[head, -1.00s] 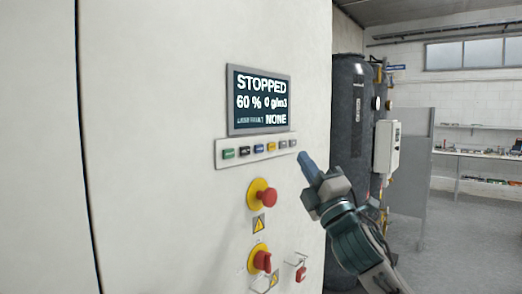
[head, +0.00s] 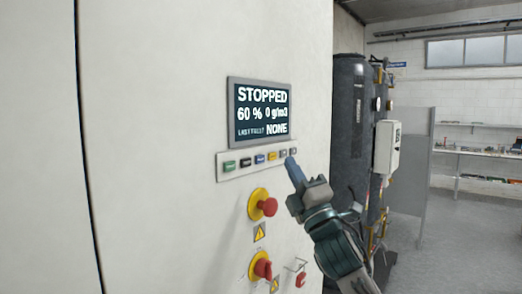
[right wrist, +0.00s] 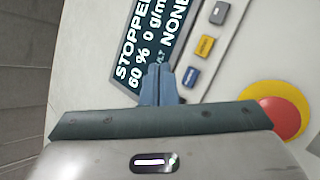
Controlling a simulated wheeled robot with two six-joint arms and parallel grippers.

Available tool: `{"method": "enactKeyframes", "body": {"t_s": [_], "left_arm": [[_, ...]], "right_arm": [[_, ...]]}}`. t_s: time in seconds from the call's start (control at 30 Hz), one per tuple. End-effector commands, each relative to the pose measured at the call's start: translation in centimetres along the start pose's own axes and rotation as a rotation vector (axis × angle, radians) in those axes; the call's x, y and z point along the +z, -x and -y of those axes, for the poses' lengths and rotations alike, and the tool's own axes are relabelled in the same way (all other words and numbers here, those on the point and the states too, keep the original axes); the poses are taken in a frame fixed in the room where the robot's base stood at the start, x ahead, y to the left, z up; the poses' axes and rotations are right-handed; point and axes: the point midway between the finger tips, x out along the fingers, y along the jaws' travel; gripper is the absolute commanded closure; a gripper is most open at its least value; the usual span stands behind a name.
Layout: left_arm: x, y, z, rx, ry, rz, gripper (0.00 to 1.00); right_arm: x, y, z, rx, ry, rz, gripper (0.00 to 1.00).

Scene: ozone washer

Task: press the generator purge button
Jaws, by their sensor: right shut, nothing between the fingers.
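A strip of small coloured buttons (head: 220,174) runs under the display on the white cabinet: green (head: 229,166), black (head: 246,162), blue (head: 259,159), yellow (head: 272,156) and two grey ones. Their labels are too small to read, so I cannot tell which is purge. My right gripper (head: 290,160) is shut and empty, its fingertips close to the strip's right end; contact cannot be told. In the right wrist view the fingertips (right wrist: 158,68) overlap the display's edge, with the blue (right wrist: 190,78), yellow (right wrist: 204,47) and a grey button (right wrist: 219,13) to their right. My left gripper is not in view.
The display (head: 262,110) reads STOPPED, 60 %, 0 g/m3, NONE. Below the strip are a red mushroom button (head: 268,206) on a yellow base and a red rotary switch (head: 263,268). A dark tank (head: 350,120) stands right of the cabinet. Open floor lies farther right.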

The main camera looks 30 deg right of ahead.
Motion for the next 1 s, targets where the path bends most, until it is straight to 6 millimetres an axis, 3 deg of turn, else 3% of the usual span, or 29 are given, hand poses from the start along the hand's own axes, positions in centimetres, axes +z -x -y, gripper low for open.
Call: {"method": "enactKeyframes", "body": {"t_s": [0.03,0.4,1.0], "left_arm": [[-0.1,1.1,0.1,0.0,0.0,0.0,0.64],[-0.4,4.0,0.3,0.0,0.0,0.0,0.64],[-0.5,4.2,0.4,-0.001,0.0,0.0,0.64]], "right_arm": [[-0.3,-0.8,0.0,-0.002,-0.007,0.001,1.0],[-2.2,-3.3,2.1,-0.001,-0.003,0.0,1.0],[-2.6,-3.5,2.6,0.0,0.001,0.0,1.0]]}}
